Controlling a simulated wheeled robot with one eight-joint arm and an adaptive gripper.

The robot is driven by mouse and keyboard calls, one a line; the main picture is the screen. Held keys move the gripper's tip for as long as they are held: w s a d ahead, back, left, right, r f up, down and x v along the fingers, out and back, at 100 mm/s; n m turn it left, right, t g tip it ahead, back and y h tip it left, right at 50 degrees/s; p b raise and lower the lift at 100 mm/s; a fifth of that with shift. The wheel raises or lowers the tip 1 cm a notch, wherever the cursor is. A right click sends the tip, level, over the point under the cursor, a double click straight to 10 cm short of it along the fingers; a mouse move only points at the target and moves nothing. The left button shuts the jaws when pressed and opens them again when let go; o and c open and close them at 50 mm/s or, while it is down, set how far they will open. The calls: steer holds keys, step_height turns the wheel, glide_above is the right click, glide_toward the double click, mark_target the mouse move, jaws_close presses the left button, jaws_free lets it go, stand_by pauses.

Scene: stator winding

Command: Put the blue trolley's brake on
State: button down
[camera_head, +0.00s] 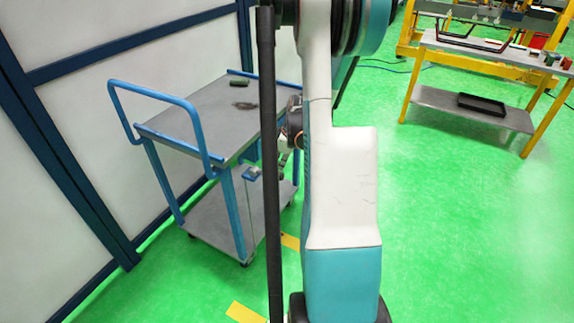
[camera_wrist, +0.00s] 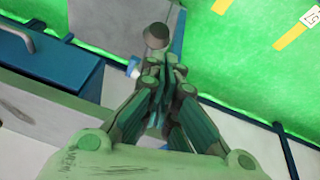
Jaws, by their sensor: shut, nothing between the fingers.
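The blue trolley (camera_head: 205,100) stands left of my arm in the head view, with a blue push handle (camera_head: 150,95), a grey top and a grey lower shelf (camera_head: 205,215). A small grey-and-blue fitting (camera_head: 252,173) shows below its top. In the wrist view, my gripper (camera_wrist: 165,75) is shut and empty. A round dark knob-like part (camera_wrist: 157,36) lies just beyond the fingertips; I cannot tell whether they touch. A small pale-blue and white part (camera_wrist: 133,67) is left of the fingers. I cannot tell which part is the brake. In the head view my arm mostly hides the gripper.
White wall panels with dark blue frames (camera_head: 75,70) stand close behind and left of the trolley. A yellow-legged workbench (camera_head: 480,50) with a black tray (camera_head: 482,104) is at the upper right. Green floor (camera_head: 470,230) on the right is free. A blue box (camera_wrist: 50,60) shows in the wrist view.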

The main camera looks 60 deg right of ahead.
steer(key=s+r+p, duration=0.2)
steer(key=s+r, duration=0.1)
steer(key=s, duration=0.6)
steer(key=shift+d+r, duration=0.2)
steer(key=shift+r, duration=0.05)
steer(key=shift+s, duration=0.1)
